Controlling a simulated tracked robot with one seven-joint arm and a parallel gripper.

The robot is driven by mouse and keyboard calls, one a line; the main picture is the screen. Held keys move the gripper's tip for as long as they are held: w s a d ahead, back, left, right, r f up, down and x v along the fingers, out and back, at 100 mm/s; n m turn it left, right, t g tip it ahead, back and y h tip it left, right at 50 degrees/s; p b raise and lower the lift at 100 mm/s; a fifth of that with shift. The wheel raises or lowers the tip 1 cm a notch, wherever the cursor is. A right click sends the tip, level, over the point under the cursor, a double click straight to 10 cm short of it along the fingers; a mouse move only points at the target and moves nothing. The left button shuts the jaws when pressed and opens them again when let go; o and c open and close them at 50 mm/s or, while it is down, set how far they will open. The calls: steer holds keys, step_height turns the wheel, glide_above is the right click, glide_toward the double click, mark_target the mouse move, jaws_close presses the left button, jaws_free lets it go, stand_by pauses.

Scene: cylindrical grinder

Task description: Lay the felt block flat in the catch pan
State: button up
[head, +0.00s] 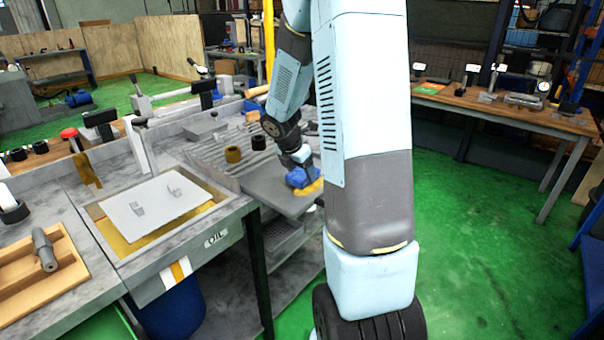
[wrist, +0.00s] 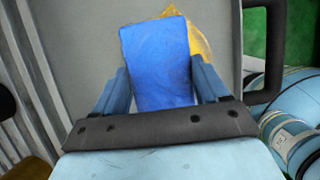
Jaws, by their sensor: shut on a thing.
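A blue block, which looks like the felt block (wrist: 158,62), is between the two fingers of my gripper (wrist: 160,88) in the wrist view. The gripper is shut on it. In the head view the blue block (head: 300,177) shows below my wrist, over a grey flat surface (head: 268,188) at the bench's right end. I cannot tell whether it touches that surface. A shallow recess with an amber floor (head: 118,243), beside the OIL label, may be the catch pan. A light grey plate (head: 155,205) with two small clips covers much of it.
A yellow piece (wrist: 200,38) lies just beyond the block. A wooden board (head: 35,275) with a grey part lies at lower left. Green floor is clear at right.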

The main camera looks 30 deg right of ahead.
steer(key=shift+s+f, duration=0.1)
steer(key=shift+f, duration=0.35)
steer(key=o, duration=1.2)
steer(key=shift+o, duration=0.2)
steer(key=v, duration=1.1)
steer(key=s+a+r+m+t+y, duration=0.1)
steer(key=s+a+r+m, duration=0.3)
steer(key=s+m, duration=0.3)
steer(key=s+a+r+m+t+y, duration=0.1)
steer(key=s+a+r+m, duration=0.3)
steer(key=s+m, duration=0.3)
steer(key=s+a+r+m+t+y, duration=0.2)
steer(key=s+a+r+m, duration=0.3)
steer(key=s+m, duration=0.3)
steer(key=shift+s+a, duration=0.2)
steer(key=shift+s, duration=0.65)
